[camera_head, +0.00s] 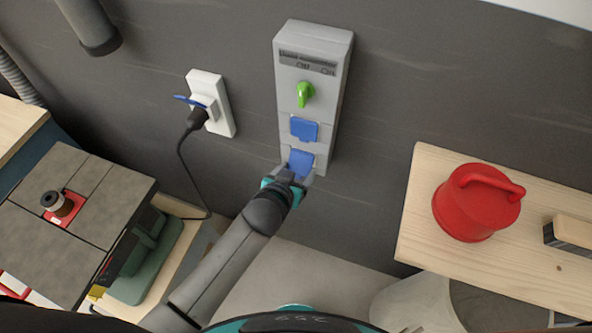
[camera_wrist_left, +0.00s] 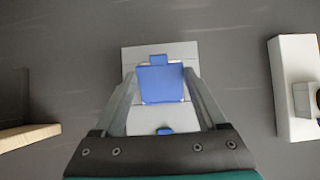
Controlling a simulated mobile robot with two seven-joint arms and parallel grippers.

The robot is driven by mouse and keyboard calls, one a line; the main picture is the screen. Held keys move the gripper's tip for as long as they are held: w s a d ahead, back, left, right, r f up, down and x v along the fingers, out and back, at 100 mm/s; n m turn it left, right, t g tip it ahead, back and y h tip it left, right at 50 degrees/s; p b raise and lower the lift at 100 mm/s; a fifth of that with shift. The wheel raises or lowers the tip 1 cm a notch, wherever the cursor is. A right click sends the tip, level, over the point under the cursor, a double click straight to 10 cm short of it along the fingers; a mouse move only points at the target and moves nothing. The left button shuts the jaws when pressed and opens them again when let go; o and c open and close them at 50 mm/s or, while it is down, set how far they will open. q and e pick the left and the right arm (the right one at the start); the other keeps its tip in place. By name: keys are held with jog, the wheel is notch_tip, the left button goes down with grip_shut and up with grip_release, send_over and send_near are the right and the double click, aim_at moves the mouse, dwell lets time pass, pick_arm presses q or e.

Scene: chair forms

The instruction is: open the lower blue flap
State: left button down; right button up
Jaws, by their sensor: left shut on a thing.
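The grey control box (camera_head: 341,65) is on the dark wall, with a green knob (camera_head: 305,93), an upper blue flap (camera_head: 304,129) and the lower blue flap (camera_head: 300,162) near its bottom end. My left gripper (camera_head: 297,174) is at the lower flap. In the left wrist view the lower flap (camera_wrist_left: 160,84) lies between the two fingers of my left gripper (camera_wrist_left: 160,75), which is shut on it. I cannot tell how far the flap stands out from the box. Part of the upper flap (camera_wrist_left: 164,131) also shows there. My right gripper is not in view.
A white wall socket (camera_head: 221,102) with a black plug and cable is left of the box. A wooden shelf (camera_head: 417,195) with a red canister (camera_head: 474,208) is at the right. A tiled bench machine (camera_head: 90,175) is at the left. Bare wall surrounds the box.

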pick_arm(q)
grip_release()
jog(key=v, duration=1.5)
jog(key=shift+s, duration=0.1)
